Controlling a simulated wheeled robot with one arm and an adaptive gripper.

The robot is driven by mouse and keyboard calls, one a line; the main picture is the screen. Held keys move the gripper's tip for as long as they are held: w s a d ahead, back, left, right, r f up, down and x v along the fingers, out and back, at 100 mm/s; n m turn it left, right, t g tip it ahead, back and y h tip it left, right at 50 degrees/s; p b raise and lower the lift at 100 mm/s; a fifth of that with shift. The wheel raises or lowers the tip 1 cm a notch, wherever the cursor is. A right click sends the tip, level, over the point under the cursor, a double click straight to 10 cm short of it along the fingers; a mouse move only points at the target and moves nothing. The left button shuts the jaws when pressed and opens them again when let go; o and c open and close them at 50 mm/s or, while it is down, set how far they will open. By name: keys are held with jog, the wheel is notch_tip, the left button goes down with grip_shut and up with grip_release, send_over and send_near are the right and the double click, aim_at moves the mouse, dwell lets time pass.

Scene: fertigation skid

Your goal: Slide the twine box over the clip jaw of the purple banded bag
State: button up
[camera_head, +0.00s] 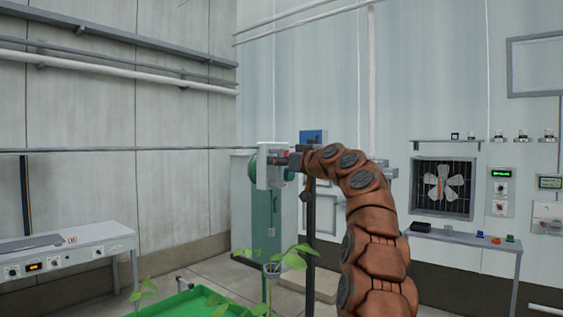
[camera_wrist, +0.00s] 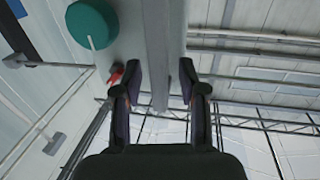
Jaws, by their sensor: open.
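A pale box (camera_head: 269,166) with a green round part stands high beside a dark upright post in the head view; it may be the twine box. In the wrist view its pale face (camera_wrist: 137,45) and green disc (camera_wrist: 92,22) show close ahead. My gripper (camera_head: 291,160) is at its right side. In the wrist view my gripper (camera_wrist: 160,78) is open, with a grey ridge of the pale thing between its fingertips. I cannot tell whether the fingers touch it. A small red part (camera_wrist: 116,74) shows beside the left finger. I cannot make out a purple banded bag or clip jaw.
Green plants (camera_head: 290,260) grow below the box, over a green tray (camera_head: 190,303). A grey-green cabinet (camera_head: 285,218) stands behind. A control bench (camera_head: 80,250) is at left; a wall fan (camera_head: 443,187) and a table (camera_head: 470,238) are at right.

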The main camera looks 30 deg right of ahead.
jog(key=s+d, duration=0.2)
jog(key=s, duration=0.9)
jog(key=shift+s+d, duration=0.15)
jog(key=shift+s, duration=0.2)
dwell(0.4)
dwell(0.3)
